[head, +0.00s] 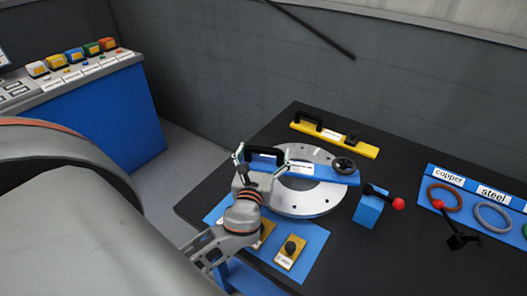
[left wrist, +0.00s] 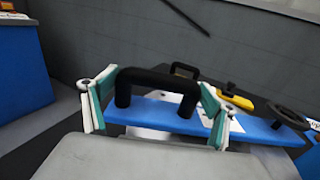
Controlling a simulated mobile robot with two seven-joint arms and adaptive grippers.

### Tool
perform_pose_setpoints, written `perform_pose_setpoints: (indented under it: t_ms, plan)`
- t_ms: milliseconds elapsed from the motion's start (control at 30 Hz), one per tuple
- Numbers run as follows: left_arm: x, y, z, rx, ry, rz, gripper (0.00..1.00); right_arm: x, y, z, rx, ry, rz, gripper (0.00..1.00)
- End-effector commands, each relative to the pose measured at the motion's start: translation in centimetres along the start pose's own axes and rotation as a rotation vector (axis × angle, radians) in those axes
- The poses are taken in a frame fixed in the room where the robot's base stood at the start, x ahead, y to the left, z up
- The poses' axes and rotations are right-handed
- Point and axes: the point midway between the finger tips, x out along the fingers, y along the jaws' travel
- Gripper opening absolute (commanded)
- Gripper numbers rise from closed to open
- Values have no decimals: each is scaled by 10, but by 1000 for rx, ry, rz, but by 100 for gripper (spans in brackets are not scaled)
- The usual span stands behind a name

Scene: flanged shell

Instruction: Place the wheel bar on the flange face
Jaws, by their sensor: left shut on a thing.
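The blue wheel bar (head: 321,173) has a black handle at its left end and a black wheel (head: 344,165) at its right end. My left gripper (head: 262,155) is shut on the bar's black handle, which also shows between the teal-padded fingers in the left wrist view (left wrist: 157,78). The bar lies across the grey flange face (head: 309,207), a ring with bolt holes and a central opening. The bar hides part of the ring. I cannot tell whether it touches the face or hangs just above it. My right gripper is not in view.
A yellow bar (head: 361,148) with a handle and a knob lies behind the flange. A blue block with a red-knobbed lever (head: 368,209) stands to its right. A blue ring board (head: 476,208) is at far right. A blue mat (head: 309,244) with knobbed plates lies in front.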

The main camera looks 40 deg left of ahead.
Motion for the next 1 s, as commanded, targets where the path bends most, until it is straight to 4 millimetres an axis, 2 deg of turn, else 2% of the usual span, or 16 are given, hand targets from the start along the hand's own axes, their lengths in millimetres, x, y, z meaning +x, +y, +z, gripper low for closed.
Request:
perform_pose_setpoints:
  t_ms: [367, 1000]
  plan:
    - [0, 0, 3, -5, -5, 0, 32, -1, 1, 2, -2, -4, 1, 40]
    - [0, 0, -7, -4, -5, 0, 32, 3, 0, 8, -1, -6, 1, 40]
